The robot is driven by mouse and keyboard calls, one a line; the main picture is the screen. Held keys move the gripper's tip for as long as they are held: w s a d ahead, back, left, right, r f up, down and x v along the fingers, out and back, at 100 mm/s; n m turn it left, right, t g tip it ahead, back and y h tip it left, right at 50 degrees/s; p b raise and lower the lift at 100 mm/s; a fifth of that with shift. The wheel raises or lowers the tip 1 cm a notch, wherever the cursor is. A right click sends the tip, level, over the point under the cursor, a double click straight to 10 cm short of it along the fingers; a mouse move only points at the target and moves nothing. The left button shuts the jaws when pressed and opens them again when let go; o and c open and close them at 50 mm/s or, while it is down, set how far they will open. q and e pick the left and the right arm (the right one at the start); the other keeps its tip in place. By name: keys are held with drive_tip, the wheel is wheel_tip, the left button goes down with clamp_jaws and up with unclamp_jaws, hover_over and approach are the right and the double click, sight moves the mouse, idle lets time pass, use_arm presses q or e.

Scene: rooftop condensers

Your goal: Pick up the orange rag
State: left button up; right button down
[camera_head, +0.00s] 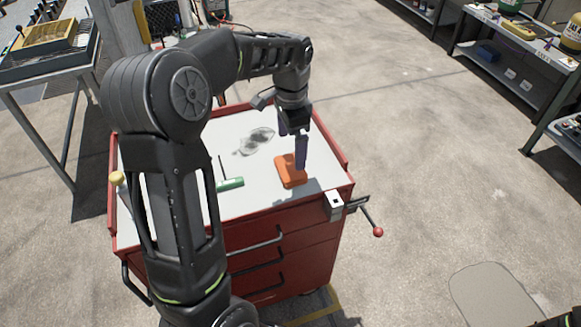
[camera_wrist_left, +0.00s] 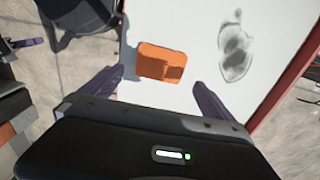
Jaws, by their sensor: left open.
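The orange rag (camera_head: 289,171) is a small folded block lying on the white top of the red tool cart (camera_head: 221,209). In the left wrist view the rag (camera_wrist_left: 160,61) lies ahead of and between my two fingertips, nearer the left finger. My left gripper (camera_head: 294,147) is over the rag from above, open and empty; its fingers also show in the left wrist view (camera_wrist_left: 158,80). In the head view one finger covers part of the rag's far edge. I cannot tell the exact gap between fingers and rag. My right gripper is not in view.
A green-handled tool (camera_head: 230,184) lies on the cart left of the rag, and a grey smudge (camera_head: 257,140) marks the top behind it. A vise-like clamp with a red-knobbed handle (camera_head: 378,231) sticks out at the cart's right corner. Open floor lies to the right.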

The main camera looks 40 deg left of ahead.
sight(291, 167)
use_arm(q)
drive_tip(key=shift+f, duration=1.25)
drive_tip(key=shift+f, duration=0.1)
drive_tip(key=shift+f+p, duration=0.25)
drive_tip(key=shift+p, duration=0.1)
wheel_tip(291, 167, down, 4)
drive_tip(key=shift+s+r+p, duration=0.1)
drive_tip(key=shift+r+p, duration=0.1)
drive_tip(key=shift+p, duration=0.3)
drive_tip(key=shift+f, duration=0.5)
drive_tip(key=shift+c, duration=0.3)
drive_tip(key=c, duration=1)
drive_tip(key=shift+r, duration=0.15)
